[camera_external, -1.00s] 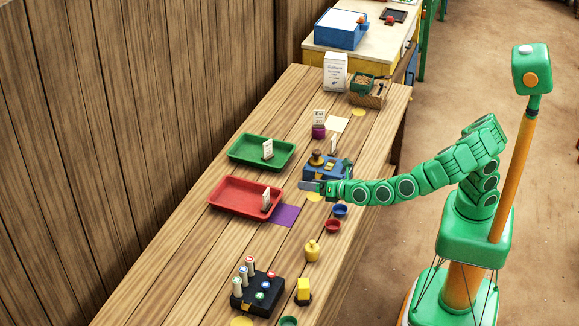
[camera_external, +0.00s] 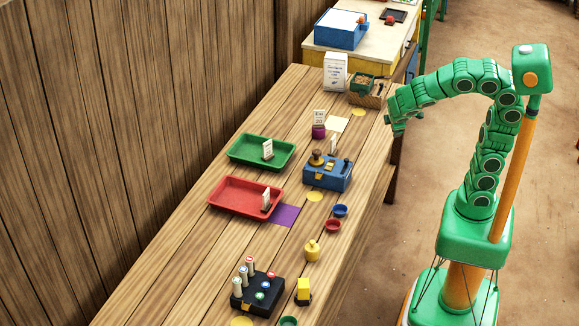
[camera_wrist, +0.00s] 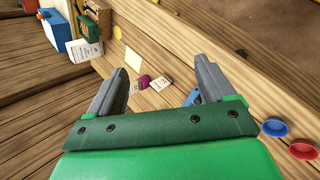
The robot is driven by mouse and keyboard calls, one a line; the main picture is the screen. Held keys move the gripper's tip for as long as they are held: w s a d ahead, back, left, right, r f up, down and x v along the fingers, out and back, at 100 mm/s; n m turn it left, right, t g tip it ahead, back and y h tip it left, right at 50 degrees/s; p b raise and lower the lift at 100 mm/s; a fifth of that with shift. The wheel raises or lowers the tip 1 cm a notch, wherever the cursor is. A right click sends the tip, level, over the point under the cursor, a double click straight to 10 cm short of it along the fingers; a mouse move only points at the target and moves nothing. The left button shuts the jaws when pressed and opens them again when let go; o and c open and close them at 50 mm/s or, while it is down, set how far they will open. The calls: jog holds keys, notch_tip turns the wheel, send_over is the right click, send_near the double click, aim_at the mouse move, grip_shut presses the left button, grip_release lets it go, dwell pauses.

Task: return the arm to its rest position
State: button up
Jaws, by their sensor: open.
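My green arm is raised and bent in an arch above its base at the right of the external view. My gripper (camera_external: 396,124) hangs from the arch just off the table's right edge, apart from everything. In the wrist view my gripper (camera_wrist: 160,82) shows two grey fingers spread wide with nothing between them but the table further off. It is open and empty. In the external view the fingertips are small and partly hidden by the green wrist.
The floor beside the table is clear.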

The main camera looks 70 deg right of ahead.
jog(key=s+a+m+g+y, duration=0.1)
jog(key=s+a+m+y, duration=0.2)
jog(key=s, duration=0.7)
jog(key=s+a+f+m+g+y, duration=0.1)
jog(key=s+a+m+g+y, duration=0.1)
jog(key=s, duration=0.8)
jog(key=a+m+y, duration=0.1)
jog(key=a+y, duration=0.1)
jog(key=a, duration=0.1)
jog(key=shift+s+a+f+g+y, duration=0.15)
jog(key=shift+s+a+g+y, duration=0.15)
jog(key=shift+s+a+y, duration=0.1)
